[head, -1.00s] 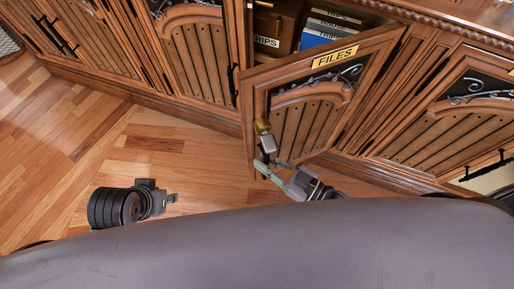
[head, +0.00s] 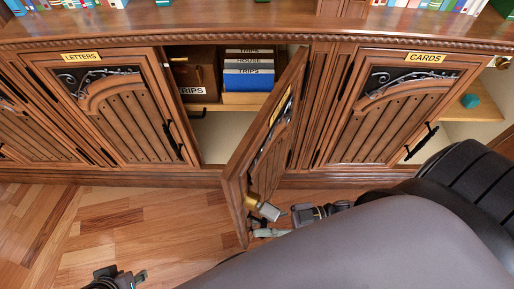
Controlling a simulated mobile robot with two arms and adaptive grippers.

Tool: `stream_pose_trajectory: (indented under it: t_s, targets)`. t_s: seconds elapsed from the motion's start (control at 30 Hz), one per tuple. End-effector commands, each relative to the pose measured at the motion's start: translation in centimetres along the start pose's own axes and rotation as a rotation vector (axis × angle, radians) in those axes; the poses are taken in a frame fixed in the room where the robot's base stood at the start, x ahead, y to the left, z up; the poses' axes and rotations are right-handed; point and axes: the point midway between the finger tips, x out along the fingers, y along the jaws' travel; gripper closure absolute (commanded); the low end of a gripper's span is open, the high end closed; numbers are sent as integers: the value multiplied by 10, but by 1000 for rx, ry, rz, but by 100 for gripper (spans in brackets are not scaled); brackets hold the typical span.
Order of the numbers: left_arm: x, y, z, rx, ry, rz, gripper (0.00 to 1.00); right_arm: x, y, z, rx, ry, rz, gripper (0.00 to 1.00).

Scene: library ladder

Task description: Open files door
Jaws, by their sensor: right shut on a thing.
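The files door (head: 262,150) is a wooden panel with a yellow label, swung well out from the cabinet front and seen steeply from the side. A brass-coloured piece (head: 252,201) shows at its lower free edge. My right gripper (head: 262,217) is there, shut on the door's handle, which the fingers largely hide. My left gripper (head: 136,277) hangs low at the bottom left, away from the door, and its finger gap is unclear.
Beyond the cards door is an open shelf with a teal object (head: 470,101). Wooden floor (head: 120,220) lies clear at left.

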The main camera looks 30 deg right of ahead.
Motion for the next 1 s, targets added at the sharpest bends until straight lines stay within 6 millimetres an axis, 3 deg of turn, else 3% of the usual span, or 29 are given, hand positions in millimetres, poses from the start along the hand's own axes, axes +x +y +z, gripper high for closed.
stream_pose_trajectory:
  t_s: [0.47, 0.5, 0.8, 1.0]
  targets:
    - [0, 0, 0, 0, 0, 0, 67, -2, -1, 0, 0, 1, -9, 100]
    - [0, 0, 0, 0, 0, 0, 67, -2, -1, 0, 0, 1, -8, 86]
    - [0, 0, 0, 0, 0, 0, 67, -2, -1, 0, 0, 1, -8, 66]
    - [0, 0, 0, 0, 0, 0, 67, -2, -1, 0, 0, 1, -8, 65]
